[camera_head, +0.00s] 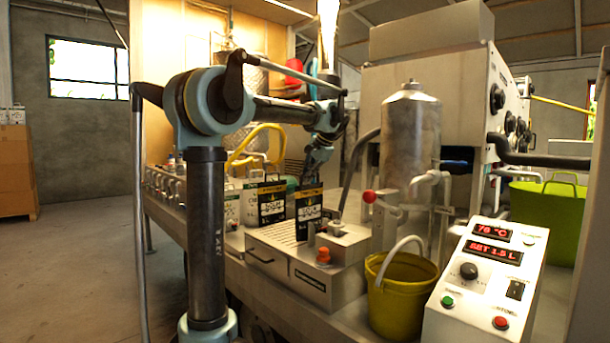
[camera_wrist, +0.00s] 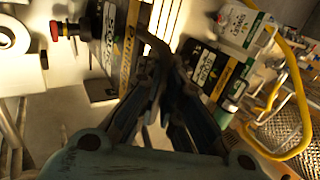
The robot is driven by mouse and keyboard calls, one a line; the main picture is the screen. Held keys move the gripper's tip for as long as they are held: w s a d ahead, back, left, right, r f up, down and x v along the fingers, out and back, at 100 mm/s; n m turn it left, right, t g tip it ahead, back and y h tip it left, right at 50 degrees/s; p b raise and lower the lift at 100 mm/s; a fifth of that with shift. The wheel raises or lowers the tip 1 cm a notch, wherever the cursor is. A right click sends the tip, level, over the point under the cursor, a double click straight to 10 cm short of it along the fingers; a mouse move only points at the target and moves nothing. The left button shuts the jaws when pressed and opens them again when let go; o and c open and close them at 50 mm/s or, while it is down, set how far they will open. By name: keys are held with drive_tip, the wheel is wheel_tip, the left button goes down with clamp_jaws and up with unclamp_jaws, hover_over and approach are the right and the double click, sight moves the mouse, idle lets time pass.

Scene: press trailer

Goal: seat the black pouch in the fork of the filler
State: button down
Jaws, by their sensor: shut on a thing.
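My gripper (camera_head: 314,166) points down and is shut on the top edge of a black pouch (camera_head: 309,213) with a yellow top band and a white label. The pouch hangs about upright beside the metal block on the filler (camera_head: 306,277). In the wrist view, my gripper's fingers (camera_wrist: 152,62) meet at this pouch (camera_wrist: 117,35), which is seen at a slant. The filler's red-orange knob (camera_wrist: 58,30) shows just left of it. The fork is hard to make out, and I cannot tell whether the pouch touches it.
A second black pouch (camera_head: 271,201) stands left of the held one; it also shows in the wrist view (camera_wrist: 212,68). White pouches (camera_wrist: 240,25) and a yellow hose (camera_wrist: 296,95) are nearby. A yellow bucket (camera_head: 400,298) and control box (camera_head: 484,285) stand right of the filler.

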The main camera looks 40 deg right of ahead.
drive_tip(key=shift+f, duration=0.8)
idle(0.6)
drive_tip(key=c, duration=1.7)
unclamp_jaws()
drive_tip(key=shift+r, duration=0.1)
drive_tip(key=v, duration=1.1)
drive_tip(key=shift+s+r, duration=0.2)
drive_tip(key=shift+r, duration=0.1)
